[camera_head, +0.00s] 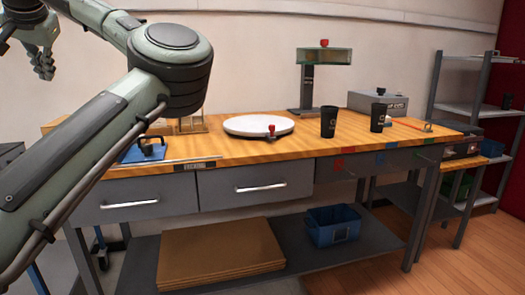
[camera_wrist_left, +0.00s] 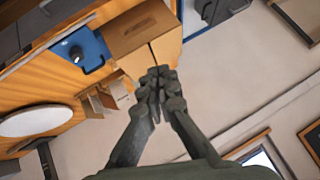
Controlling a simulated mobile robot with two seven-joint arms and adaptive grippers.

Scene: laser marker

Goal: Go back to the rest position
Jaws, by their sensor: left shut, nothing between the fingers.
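My left gripper (camera_head: 42,66) is raised at the upper left of the head view, in front of the bare wall and well above the bench. In the left wrist view its dark fingers (camera_wrist_left: 158,78) are closed together with nothing between them. A cardboard box (camera_wrist_left: 143,35) shows beyond the fingertips, and I cannot tell the gap exactly, but the fingers hold no part of it. My left arm crosses the left of the head view and hides part of the bench. My right gripper is not in view.
The wooden bench (camera_head: 240,150) carries a white round plate (camera_head: 258,125), two black cups (camera_head: 329,122) (camera_head: 378,117), a laser marker stand (camera_head: 308,82) and a grey box (camera_head: 378,103). A blue bin (camera_head: 333,225) sits on the lower shelf. A metal rack (camera_head: 478,110) stands right.

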